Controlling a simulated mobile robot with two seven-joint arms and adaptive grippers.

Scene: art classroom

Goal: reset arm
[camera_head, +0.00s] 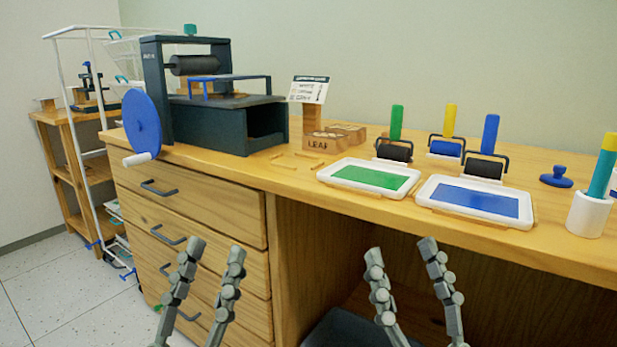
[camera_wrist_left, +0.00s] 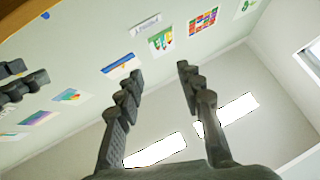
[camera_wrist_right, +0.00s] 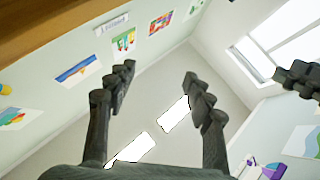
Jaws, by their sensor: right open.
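My left gripper (camera_head: 216,246) is in the lower left of the head view, in front of the desk drawers. Its two fingers are apart with nothing between them. It also shows open and empty in the left wrist view (camera_wrist_left: 160,85). My right gripper (camera_head: 401,248) is in front of the open space under the desk. Its fingers are apart and empty, and the right wrist view shows the same (camera_wrist_right: 158,80). Both grippers have their fingertips pointing up. Neither appears to touch anything.
A wooden desk (camera_head: 300,185) spans the scene behind both grippers. On it stand a printing press (camera_head: 225,125), a green ink tray (camera_head: 370,178), a blue ink tray (camera_head: 475,200), several rollers (camera_head: 488,150) and a white cup (camera_head: 588,214). A white rack (camera_head: 85,150) stands left.

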